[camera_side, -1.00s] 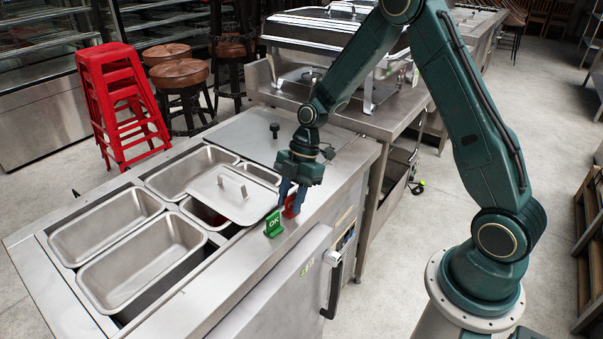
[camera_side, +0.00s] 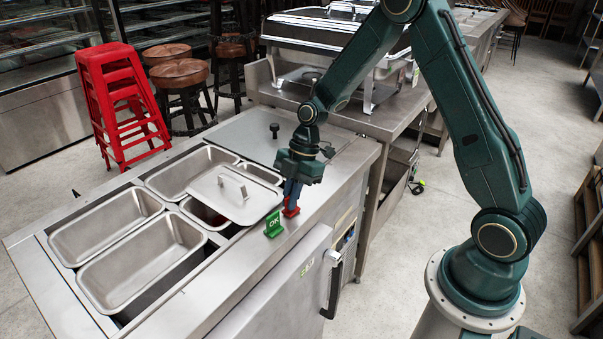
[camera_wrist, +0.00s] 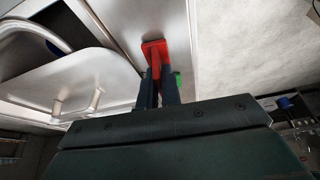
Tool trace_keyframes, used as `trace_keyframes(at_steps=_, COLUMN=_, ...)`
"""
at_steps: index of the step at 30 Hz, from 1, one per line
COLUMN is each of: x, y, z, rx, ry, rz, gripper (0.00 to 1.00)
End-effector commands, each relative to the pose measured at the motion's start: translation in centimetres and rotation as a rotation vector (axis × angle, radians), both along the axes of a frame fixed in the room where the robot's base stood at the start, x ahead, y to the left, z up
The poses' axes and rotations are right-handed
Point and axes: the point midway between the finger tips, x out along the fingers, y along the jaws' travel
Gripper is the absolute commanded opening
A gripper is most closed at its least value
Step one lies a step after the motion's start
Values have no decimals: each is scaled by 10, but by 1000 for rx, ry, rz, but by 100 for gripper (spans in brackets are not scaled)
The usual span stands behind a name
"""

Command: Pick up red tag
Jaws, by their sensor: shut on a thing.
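The red tag (camera_side: 291,209) stands on the steel counter near its front edge, and its foot shows below my fingers. My gripper (camera_side: 292,194) points down and is shut on the red tag, with a finger on each side of it. In the wrist view the red tag (camera_wrist: 155,50) shows beyond the fingertips of my gripper (camera_wrist: 158,84), and its upper part is hidden between them. A green tag marked OK (camera_side: 273,224) stands just left of and nearer than the red one. A bit of the green tag (camera_wrist: 178,82) shows behind the right finger in the wrist view.
Open steel pans (camera_side: 140,262) are sunk in the counter at the left. A steel lid with a handle (camera_side: 235,200) lies tilted over one pan close to my gripper. A black knob (camera_side: 275,130) stands on the counter behind.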

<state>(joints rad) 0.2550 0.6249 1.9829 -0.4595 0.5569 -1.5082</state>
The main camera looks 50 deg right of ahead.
Motion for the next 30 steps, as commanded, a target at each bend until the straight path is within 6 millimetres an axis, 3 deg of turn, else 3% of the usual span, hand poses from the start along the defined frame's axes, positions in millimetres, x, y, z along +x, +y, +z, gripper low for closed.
trace_keyframes(at_steps=11, x=1, y=0, z=43, rx=-1, ry=-6, rz=1, gripper=0)
trace_keyframes(at_steps=24, x=1, y=-1, z=137, rx=-2, ry=-7, rz=0, gripper=0)
trace_keyframes(at_steps=30, x=0, y=-1, z=172, rx=-2, ry=-4, rz=0, gripper=0)
